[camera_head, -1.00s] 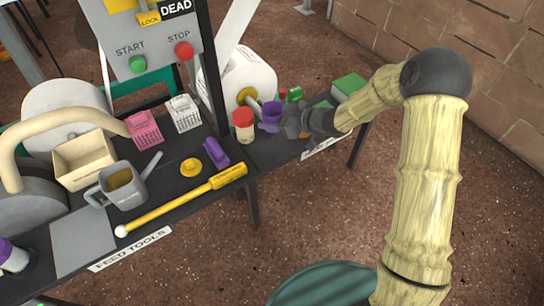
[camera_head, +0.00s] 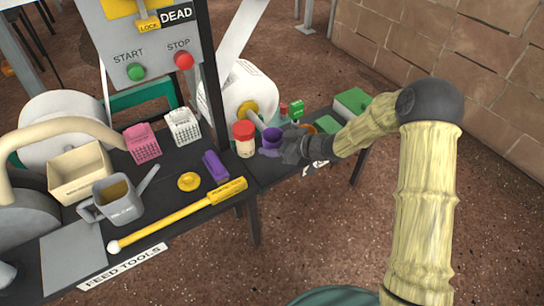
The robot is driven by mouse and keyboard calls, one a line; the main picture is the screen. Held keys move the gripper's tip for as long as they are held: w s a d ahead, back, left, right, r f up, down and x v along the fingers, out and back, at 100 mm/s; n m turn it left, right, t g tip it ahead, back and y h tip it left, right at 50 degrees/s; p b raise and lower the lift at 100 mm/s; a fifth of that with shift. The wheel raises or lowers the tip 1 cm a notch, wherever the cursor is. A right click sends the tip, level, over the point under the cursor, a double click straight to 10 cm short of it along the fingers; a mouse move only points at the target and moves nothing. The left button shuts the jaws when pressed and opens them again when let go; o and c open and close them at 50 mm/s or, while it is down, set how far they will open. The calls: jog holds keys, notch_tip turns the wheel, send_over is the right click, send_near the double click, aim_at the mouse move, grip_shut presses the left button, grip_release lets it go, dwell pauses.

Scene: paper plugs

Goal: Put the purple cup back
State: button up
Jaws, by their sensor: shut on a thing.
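The purple cup (camera_head: 272,136) is in the head view, at the right part of the black table, just right of a red-lidded jar. It looks upright, with a further purple part showing at its lower end. My gripper (camera_head: 281,145) reaches in from the right and is shut on the cup. The dark fingers hide part of the cup's right side. I cannot tell whether its base touches the table.
The red-lidded jar (camera_head: 244,138) stands close left of the cup. A white roll (camera_head: 246,92) is behind it. A purple block (camera_head: 215,166), yellow disc (camera_head: 188,181), yellow stick (camera_head: 180,217) and grey watering can (camera_head: 118,203) lie left. A green box (camera_head: 352,102) stands right.

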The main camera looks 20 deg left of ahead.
aim_at(273, 161)
notch_tip(273, 161, down, 5)
jog(key=b, duration=0.3)
jog(key=o, duration=1)
jog(key=shift+c, duration=0.2)
jog(key=shift+r, duration=0.1)
